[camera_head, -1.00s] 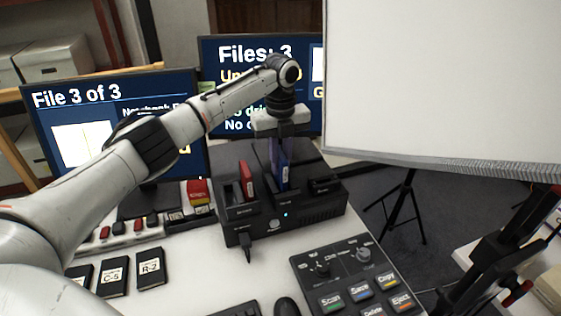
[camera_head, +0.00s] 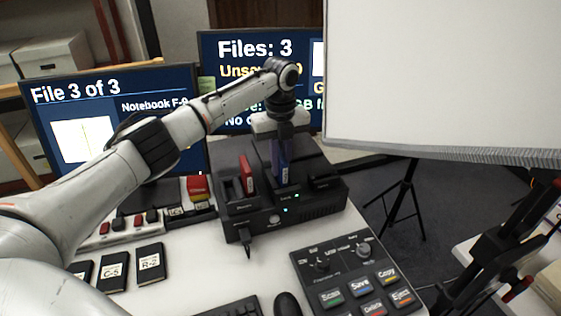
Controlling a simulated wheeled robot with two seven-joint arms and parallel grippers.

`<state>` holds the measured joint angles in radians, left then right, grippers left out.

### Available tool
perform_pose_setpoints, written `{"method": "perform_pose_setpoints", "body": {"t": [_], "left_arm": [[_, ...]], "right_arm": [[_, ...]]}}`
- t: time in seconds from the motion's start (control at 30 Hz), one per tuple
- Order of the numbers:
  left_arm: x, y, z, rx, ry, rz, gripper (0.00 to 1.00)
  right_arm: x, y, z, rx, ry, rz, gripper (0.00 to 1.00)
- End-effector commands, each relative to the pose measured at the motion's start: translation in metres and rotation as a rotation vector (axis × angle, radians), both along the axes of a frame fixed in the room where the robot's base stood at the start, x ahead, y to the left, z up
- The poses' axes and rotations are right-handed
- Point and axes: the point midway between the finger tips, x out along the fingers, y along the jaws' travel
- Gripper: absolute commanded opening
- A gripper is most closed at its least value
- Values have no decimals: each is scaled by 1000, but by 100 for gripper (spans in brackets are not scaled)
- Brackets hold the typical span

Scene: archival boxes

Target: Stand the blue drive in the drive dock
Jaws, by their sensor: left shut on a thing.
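My left gripper (camera_head: 282,143) points down from above and is shut on the drive's upper part. A red drive (camera_head: 246,175) stands in the dock to the left of the blue one. Small green lights show on the dock.
Two monitors (camera_head: 110,145) stand behind the dock. A large white panel (camera_head: 440,80) fills the upper right. A button console (camera_head: 360,285), a mouse (camera_head: 287,304) and black labelled drives (camera_head: 150,263) lie on the white desk in front. A cable hangs from the dock's front.

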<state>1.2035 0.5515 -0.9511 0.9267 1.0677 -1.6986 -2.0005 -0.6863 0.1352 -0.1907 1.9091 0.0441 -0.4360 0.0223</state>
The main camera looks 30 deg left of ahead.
Motion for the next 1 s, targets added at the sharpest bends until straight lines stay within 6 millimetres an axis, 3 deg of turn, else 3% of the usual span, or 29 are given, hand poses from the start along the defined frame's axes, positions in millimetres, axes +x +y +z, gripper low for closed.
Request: {"method": "perform_pose_setpoints", "body": {"t": [0.03,0.07,0.17,0.57,1.0], "left_arm": [[0,0,-1,-1,-1,0,0],[0,0,0,-1,-1,0,19],[0,0,0,-1,-1,0,36],[1,0,8,-1,-3,-1,36],[1,0,87,-1,-3,0,36]], "right_arm": [[0,0,0,0,0,0,0],[0,0,0,0,0,0,0],[0,0,0,0,0,0,0],[0,0,-1,0,1,0,0],[0,0,-7,0,1,0,0]]}}
